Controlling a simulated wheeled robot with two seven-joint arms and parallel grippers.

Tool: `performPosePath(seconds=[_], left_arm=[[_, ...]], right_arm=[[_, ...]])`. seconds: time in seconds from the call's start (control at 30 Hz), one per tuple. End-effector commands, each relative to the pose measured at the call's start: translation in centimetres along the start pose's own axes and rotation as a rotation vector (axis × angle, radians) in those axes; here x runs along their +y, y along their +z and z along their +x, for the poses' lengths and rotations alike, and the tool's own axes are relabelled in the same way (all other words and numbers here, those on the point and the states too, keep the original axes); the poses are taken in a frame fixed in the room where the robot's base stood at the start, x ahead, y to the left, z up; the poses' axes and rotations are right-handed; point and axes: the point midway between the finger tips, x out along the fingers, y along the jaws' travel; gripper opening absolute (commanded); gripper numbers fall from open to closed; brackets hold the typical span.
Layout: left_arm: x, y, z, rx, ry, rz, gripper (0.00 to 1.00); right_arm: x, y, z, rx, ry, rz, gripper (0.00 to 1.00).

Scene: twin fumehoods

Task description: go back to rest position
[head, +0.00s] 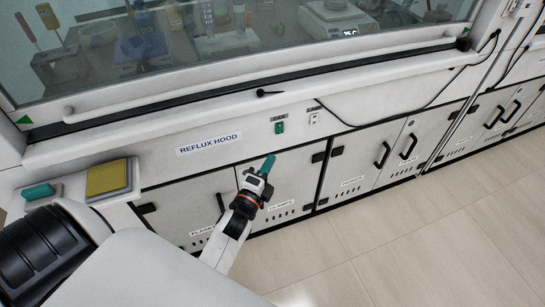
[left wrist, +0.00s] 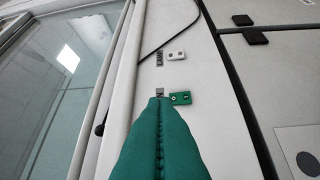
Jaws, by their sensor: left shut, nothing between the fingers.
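My left gripper (head: 267,165) is in front of the hood's lower cabinet doors, below the green switch, with its teal fingers pointing up toward the hood front. In the left wrist view the two teal fingers (left wrist: 159,100) lie together along a seam, shut and empty. Their tips appear beside the green switch plate (left wrist: 181,98); I cannot tell whether they touch it. My right gripper is in neither view.
The reflux hood front has a green switch (head: 279,127), a white switch (head: 313,118) and a glass sash (head: 250,40). Black door handles (head: 383,155) stick out below. A yellow pad (head: 107,178) lies at left. Tiled floor (head: 430,220) is clear at right.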

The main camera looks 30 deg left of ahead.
Motion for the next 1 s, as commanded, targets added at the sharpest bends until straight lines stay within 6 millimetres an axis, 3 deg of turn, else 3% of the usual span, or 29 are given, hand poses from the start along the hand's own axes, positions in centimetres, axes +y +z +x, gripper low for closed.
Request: performPosePath(seconds=[0.5, 0.63, 0.73, 0.83, 1.0], left_arm=[[0.0, 0.0, -0.1, 0.000, 0.000, -0.001, 0.00], [-1.7, 0.6, -0.3, -0.009, -0.044, -0.049, 0.00], [-5.7, 1.9, -1.3, -0.023, -0.154, -0.170, 0.00], [-11.9, 3.8, -3.8, -0.020, -0.331, -0.348, 0.00], [-22.3, 6.5, -11.2, 0.070, -0.669, -0.644, 0.00]], right_arm=[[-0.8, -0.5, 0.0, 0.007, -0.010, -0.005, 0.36], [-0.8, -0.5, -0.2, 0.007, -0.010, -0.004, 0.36], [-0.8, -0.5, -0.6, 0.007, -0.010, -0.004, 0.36], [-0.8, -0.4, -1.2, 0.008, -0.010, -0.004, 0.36], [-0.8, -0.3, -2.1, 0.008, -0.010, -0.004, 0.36]])
